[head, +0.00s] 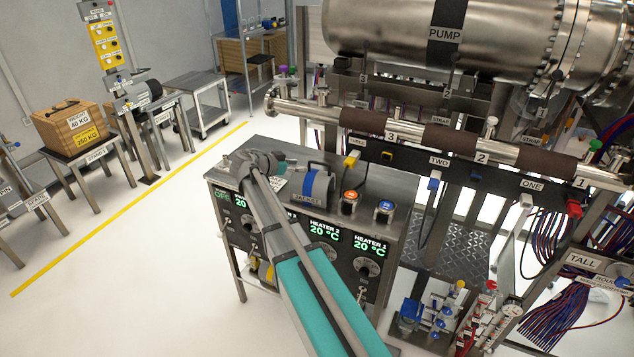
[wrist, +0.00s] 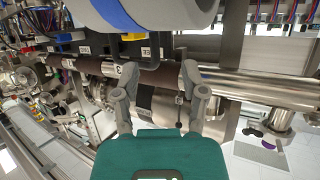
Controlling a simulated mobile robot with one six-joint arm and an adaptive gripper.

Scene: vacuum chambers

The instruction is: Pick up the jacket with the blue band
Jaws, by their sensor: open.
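The jacket with the blue band (head: 316,186) stands on the heater cabinet's top, a grey rounded piece with a wide blue band, behind a plate that reads JACKET. In the wrist view its grey and blue side (wrist: 120,18) fills the top middle, partly cut off by the edge. My gripper (head: 279,166) is just left of the jacket in the head view, partly hidden by my own arm. In the wrist view my gripper (wrist: 160,75) has its two grey fingers spread, with nothing held between them. The jacket appears apart from the fingers.
Orange (head: 349,201) and blue (head: 385,209) buttons sit right of the jacket on the cabinet top (head: 335,163). A yellow-ended cable (head: 352,158) lies behind it. The pipe (head: 450,138) with brown sleeves runs behind the cabinet.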

